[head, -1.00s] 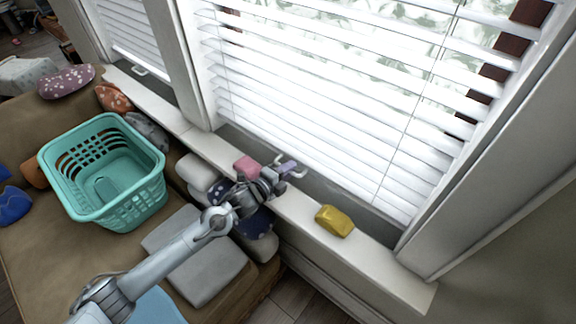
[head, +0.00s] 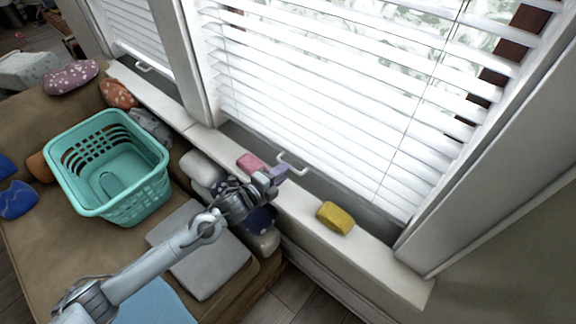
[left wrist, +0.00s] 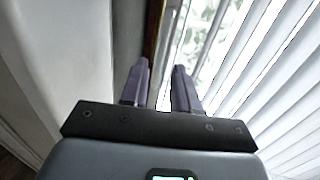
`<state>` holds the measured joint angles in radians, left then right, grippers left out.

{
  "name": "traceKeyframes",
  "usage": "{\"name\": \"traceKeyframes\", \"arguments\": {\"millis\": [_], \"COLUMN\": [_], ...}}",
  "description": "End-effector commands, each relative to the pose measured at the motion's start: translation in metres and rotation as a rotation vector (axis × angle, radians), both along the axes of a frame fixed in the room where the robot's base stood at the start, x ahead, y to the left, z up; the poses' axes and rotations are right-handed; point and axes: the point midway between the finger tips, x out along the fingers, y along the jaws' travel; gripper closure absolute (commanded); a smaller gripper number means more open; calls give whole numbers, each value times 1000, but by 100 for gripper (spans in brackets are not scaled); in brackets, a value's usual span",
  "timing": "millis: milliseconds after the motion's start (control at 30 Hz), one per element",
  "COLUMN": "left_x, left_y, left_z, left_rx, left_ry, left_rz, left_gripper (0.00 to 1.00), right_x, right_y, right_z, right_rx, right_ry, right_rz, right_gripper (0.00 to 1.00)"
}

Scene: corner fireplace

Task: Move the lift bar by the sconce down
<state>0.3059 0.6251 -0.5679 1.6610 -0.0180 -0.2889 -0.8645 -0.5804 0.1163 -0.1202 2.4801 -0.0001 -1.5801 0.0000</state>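A white lift bar (head: 293,164), a small bracket-shaped handle, stands at the bottom of the large window, behind the sill. A second, similar lift bar (head: 143,67) shows at the bottom of the left window. No sconce is in view, so I cannot tell which bar is the one by it. My left gripper (head: 272,175) is over the sill, just left of and nearer than the large window's bar, apart from it in the picture. In the left wrist view its two purple fingers (left wrist: 161,72) stand apart with nothing between them. My right gripper is out of view.
White blinds (head: 340,90) cover the large window. A pink block (head: 250,162) and a yellow block (head: 336,218) lie on the white sill (head: 300,207). A teal basket (head: 150,205) stands on the brown sofa (head: 100,245) among several cushions.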

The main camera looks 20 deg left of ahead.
Motion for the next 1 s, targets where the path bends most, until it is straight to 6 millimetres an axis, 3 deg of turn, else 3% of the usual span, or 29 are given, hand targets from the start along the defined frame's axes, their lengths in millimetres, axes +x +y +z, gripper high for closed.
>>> {"name": "traceKeyframes", "arguments": {"millis": [200,400,800,1000], "left_x": [-36,-54,-59,-59], "left_y": [12,19,21,21], "left_z": [9,13,13,13], "left_rx": [3,2,0,-49], "left_ry": [2,2,0,18], "left_rz": [-1,0,0,12], "left_gripper": [70,70,70,100], "right_x": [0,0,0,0], "right_y": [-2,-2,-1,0], "right_z": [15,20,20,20], "right_rx": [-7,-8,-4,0], "right_ry": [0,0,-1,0], "right_rz": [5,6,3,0], "right_gripper": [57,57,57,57]}}
